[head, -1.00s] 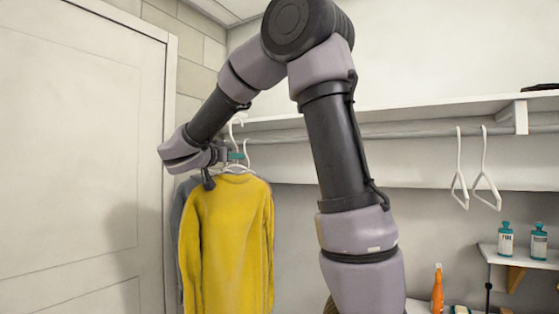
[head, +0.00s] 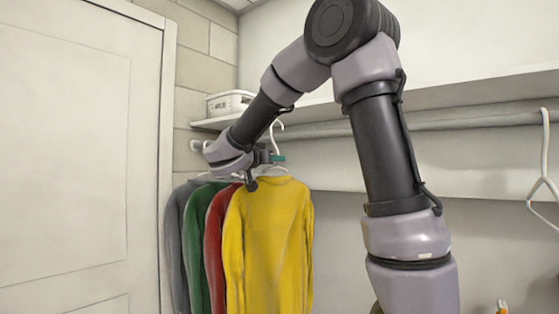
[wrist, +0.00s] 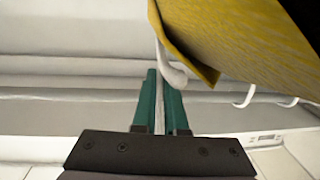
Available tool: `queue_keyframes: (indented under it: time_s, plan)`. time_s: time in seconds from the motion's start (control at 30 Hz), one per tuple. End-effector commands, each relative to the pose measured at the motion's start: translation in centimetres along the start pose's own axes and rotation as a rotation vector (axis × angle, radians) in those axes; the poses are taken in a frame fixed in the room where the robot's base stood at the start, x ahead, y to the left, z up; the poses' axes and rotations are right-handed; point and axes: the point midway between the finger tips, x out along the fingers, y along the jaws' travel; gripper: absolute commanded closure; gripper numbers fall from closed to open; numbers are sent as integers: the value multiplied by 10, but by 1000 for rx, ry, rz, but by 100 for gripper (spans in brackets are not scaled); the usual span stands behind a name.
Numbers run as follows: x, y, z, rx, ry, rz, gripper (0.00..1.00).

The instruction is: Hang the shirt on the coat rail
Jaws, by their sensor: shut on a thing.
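The yellow shirt (head: 268,235) hangs upright from a white hanger (head: 276,135) at the left of the head view. My gripper (head: 278,158) is shut on the hanger just above the shirt's collar. In the wrist view my gripper's teal fingers (wrist: 160,90) close on the thin white hanger, and the yellow shirt (wrist: 235,35) is at the upper right. The coat rail (head: 440,122) runs under the shelf. The hanger's hook is at about rail height in the head view; I cannot tell whether it touches the rail.
Grey (head: 179,235), green (head: 203,270) and red (head: 216,235) shirts hang left of the yellow one, near the door (head: 80,150). A white box (head: 229,103) stands on the shelf (head: 480,88). An empty white hanger (head: 541,185) hangs at the right. The rail between is clear.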

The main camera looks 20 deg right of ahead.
Motion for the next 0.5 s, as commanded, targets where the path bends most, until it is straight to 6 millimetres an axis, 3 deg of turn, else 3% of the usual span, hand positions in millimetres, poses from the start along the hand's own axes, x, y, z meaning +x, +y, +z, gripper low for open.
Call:
queue_keyframes:
  time_s: [0.5]
  plan:
    - [40, 5, 0, 0, 1, 3, 100]
